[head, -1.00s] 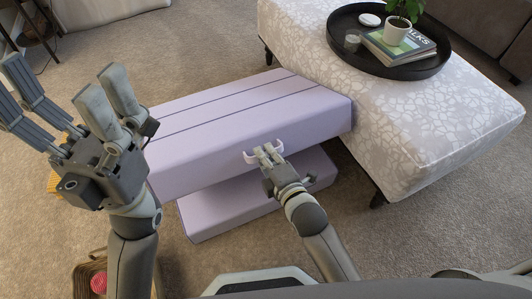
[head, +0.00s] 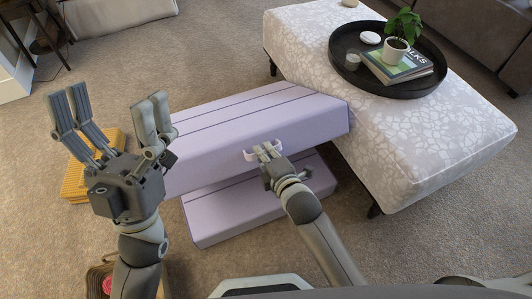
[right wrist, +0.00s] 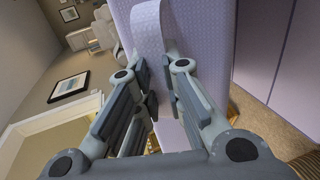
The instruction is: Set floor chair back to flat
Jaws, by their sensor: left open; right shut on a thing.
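The lavender floor chair (head: 235,125) stands on the carpet. Its thick back panel is raised over the lower seat slab (head: 235,212), with a dark gap between them. A pale strap handle (head: 248,156) sits on the panel's front edge. My right gripper (head: 268,153) is shut on this handle. In the right wrist view the fingers (right wrist: 160,85) close around the pale strap (right wrist: 148,40), beside the lavender panel (right wrist: 200,40). My left gripper (head: 112,118) is open and empty, raised to the left of the chair, with its fingers pointing up.
A patterned ottoman (head: 420,140) stands against the chair's right side, bearing a black tray (head: 350,75) with books and a potted plant (head: 400,35). A yellow woven thing (head: 75,182) lies on the floor behind my left gripper. Carpet is clear behind the chair.

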